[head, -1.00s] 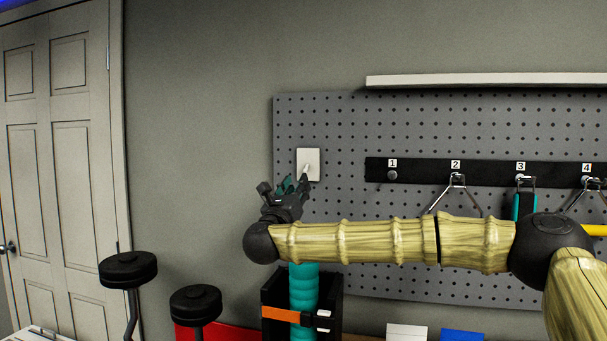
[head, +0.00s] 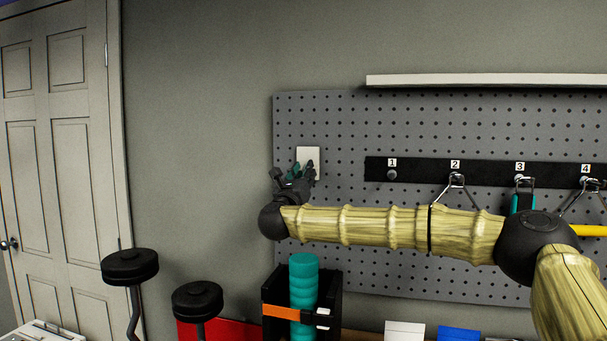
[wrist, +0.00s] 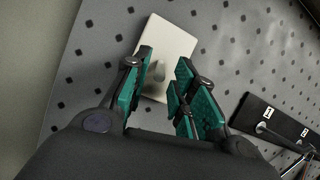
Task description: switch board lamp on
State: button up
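The white switch plate (head: 308,153) is on the left part of the grey pegboard. It also shows in the wrist view (wrist: 178,42), with a small grey toggle lever (wrist: 159,70) standing out of it. My gripper (head: 303,170) is right in front of the plate and covers its lower part in the head view. In the wrist view my gripper (wrist: 162,88) has its teal-padded fingers apart, one on each side of the lever. Nothing is held between the pads. I cannot tell whether a finger touches the lever. No lamp can be made out.
A black hook rail (head: 430,170) with numbered hooks and hanging tools runs to the right of the plate. A white shelf (head: 480,80) juts out above it. A teal roll (head: 303,280) stands in a black holder below my arm. Black dumbbells stand at the lower left.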

grip_shut()
